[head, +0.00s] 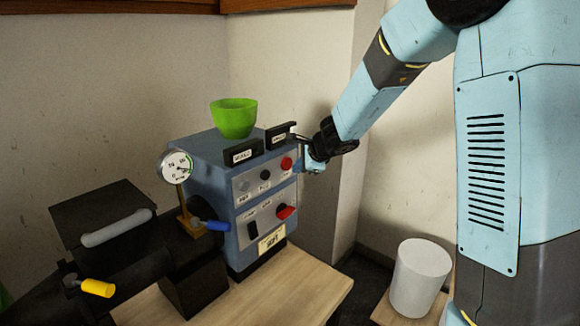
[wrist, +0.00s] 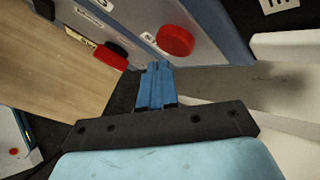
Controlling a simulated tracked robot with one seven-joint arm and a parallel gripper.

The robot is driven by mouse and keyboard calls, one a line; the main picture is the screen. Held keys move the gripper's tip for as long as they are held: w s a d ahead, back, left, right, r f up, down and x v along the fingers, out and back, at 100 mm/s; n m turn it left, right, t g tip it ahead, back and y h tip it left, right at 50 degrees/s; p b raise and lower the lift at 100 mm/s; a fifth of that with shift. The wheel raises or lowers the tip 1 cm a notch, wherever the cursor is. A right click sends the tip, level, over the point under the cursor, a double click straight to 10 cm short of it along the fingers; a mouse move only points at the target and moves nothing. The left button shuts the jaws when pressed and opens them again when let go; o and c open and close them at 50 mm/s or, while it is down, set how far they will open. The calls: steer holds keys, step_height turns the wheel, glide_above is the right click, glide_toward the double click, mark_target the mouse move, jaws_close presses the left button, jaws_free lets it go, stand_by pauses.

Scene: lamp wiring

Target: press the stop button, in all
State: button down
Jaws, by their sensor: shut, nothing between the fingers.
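A blue control box (head: 215,170) stands on the wooden table, with a light panel on its front. A round red button (head: 286,163), which looks like the stop button, is at the right end of the panel's upper row; its lettering is too small to read. In the wrist view the red button (wrist: 175,40) is just beyond and to the right of my fingertips. My gripper (head: 311,165) is shut and empty, just right of the button. Its blue fingers show in the wrist view (wrist: 157,68). A small gap appears between fingertips and button, but contact is hard to judge.
A black button (head: 265,174) and a red knob (head: 285,211) are close by on the panel. A green bowl (head: 234,118) and small black signs sit on top of the box. A gauge (head: 175,166) and blue-handled lever (head: 212,225) stand left. A white cylinder (head: 419,278) is right.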

steer(key=shift+a, duration=0.1)
stand_by(0.6)
steer(key=shift+w+a, duration=0.25)
steer(key=shift+w, duration=0.05)
steer(key=shift+w+a, duration=0.2)
steer(key=shift+a, duration=0.15)
stand_by(0.8)
steer(key=shift+w+a+r, duration=0.15)
steer(key=shift+a+r, duration=0.1)
steer(key=shift+a, duration=0.15)
stand_by(0.8)
steer(key=shift+d, duration=0.1)
steer(key=shift+s+d+f, duration=0.15)
steer(key=shift+s+d, duration=0.45)
steer(key=shift+d, duration=0.2)
steer(key=shift+s+d, duration=0.8)
steer(key=shift+d, duration=0.2)
steer(key=shift+s+d, duration=0.75)
steer(key=shift+d, duration=0.25)
